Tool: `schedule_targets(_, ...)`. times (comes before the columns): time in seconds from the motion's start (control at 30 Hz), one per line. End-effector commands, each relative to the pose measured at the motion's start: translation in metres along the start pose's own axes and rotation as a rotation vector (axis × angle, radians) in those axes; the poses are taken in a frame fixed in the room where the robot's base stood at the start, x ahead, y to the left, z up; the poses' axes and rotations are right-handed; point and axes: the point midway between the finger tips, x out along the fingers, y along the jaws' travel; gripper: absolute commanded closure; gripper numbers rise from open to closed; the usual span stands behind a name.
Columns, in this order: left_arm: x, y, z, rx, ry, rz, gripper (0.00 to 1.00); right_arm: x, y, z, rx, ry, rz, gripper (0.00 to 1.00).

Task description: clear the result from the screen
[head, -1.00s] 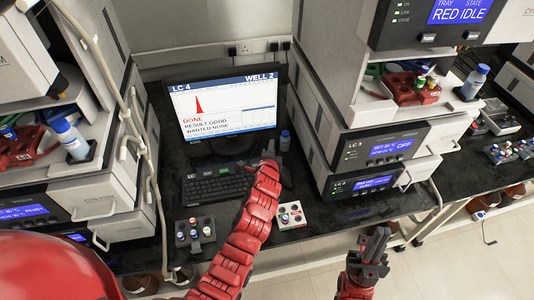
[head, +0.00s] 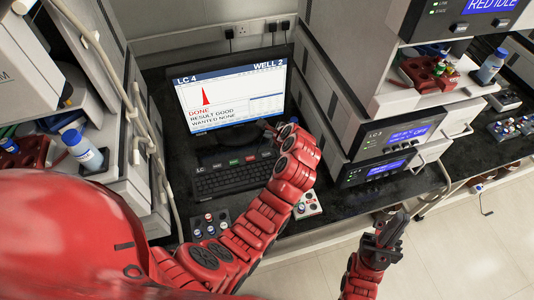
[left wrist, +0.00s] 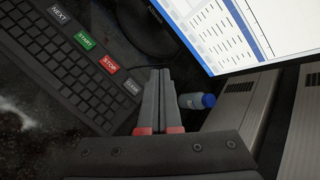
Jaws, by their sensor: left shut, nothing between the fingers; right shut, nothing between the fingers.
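The screen (head: 228,95) shows LC 4, WELL 2, a red peak, DONE, RESULT GOOD and WANTED NONE. The keyboard (head: 228,180) lies below it, with labelled keys along its far edge. In the left wrist view the CLEAR key (left wrist: 131,86) sits at the end of the row, after NEXT (left wrist: 59,15), green START (left wrist: 84,40) and red STOP (left wrist: 108,64). My left gripper (left wrist: 160,72) is shut and empty, its tips close beside the CLEAR key; contact cannot be told. In the head view the left arm partly covers that end. My right gripper (head: 398,220) is shut and empty, over the floor.
Two vial trays (head: 210,224) (head: 307,205) lie in front of the keyboard. Instrument stacks (head: 385,150) flank the screen on both sides, with hoses along the left one.

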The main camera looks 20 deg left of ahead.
Motion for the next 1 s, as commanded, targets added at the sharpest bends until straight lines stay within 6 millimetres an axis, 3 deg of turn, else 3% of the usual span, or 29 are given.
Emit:
schedule_targets(0.27,0.012,0.009,-0.009,-0.001,0.0,0.0,1.0,-0.016,-0.001,0.003,0.0,0.0,0.0,1.0)
schedule_targets(0.63,0.049,0.036,-0.036,0.0,0.0,0.001,1.0,-0.063,-0.003,0.011,0.0,0.0,0.0,1.0)
schedule_targets(1.0,0.062,0.045,-0.045,0.0,0.0,-0.002,1.0,-0.062,-0.003,0.011,0.0,0.0,0.0,1.0)
